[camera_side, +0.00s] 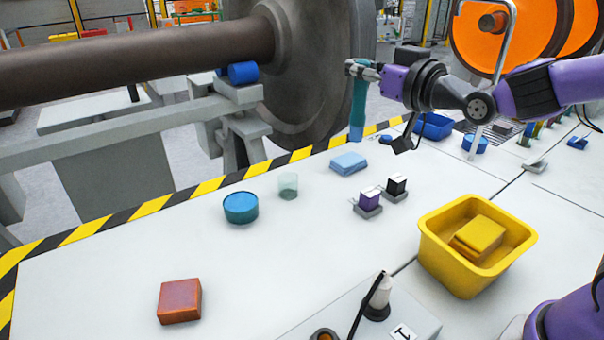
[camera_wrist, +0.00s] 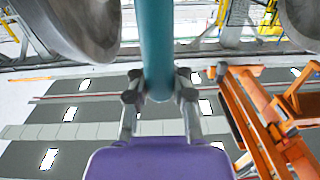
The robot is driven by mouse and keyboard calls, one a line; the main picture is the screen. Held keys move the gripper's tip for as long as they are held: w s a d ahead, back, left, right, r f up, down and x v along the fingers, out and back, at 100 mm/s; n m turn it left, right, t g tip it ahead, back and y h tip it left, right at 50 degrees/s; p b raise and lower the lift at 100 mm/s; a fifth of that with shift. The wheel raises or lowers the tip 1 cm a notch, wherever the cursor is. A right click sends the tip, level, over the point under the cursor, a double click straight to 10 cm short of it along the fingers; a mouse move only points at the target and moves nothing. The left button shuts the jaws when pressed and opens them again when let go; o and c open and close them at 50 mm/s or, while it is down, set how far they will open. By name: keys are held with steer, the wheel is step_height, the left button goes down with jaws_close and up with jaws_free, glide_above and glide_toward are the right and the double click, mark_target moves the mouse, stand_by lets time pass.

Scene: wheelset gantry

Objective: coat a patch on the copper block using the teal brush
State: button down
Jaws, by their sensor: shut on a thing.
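The copper block (camera_side: 179,301) lies on the white table at the front left. My gripper (camera_side: 362,70) is shut on the teal brush (camera_side: 358,104) and holds it upright above the table at the back, far from the block. The brush's lighter blue end points down. In the wrist view the brush (camera_wrist: 157,45) stands between the two fingers of my gripper (camera_wrist: 158,92). The copper block does not show in the wrist view.
A round blue-topped tub (camera_side: 240,208), a clear cup (camera_side: 288,185) and a light-blue block (camera_side: 348,163) stand mid-table. A yellow bin (camera_side: 462,275) holding a yellow block is at right. A large wheel (camera_side: 310,75) rises behind the striped edge. Table around the copper block is clear.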

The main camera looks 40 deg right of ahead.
steer(key=w+a+f+n+g+y, duration=0.1)
steer(key=w+a+f+n+y, duration=0.15)
steer(key=a, duration=0.55)
steer(key=w+a+f+n+g+y, duration=0.15)
steer(key=a+y, duration=0.25)
steer(key=a, duration=0.4)
steer(key=s+a+f+n+g+y, duration=0.1)
steer(key=s+a+f+n+y, duration=0.15)
steer(key=a, duration=0.65)
steer(key=s+a+f+n+g+y, duration=0.2)
steer(key=a+y, duration=0.1)
steer(key=a, duration=0.7)
steer(key=shift+w+d+f, duration=0.95)
steer(key=shift+w+f, duration=0.6)
steer(key=shift+f, duration=2.6)
steer(key=s+a+r, duration=0.1)
steer(key=s+r, duration=0.2)
steer(key=r, duration=0.5)
steer(key=shift+s+a, duration=0.25)
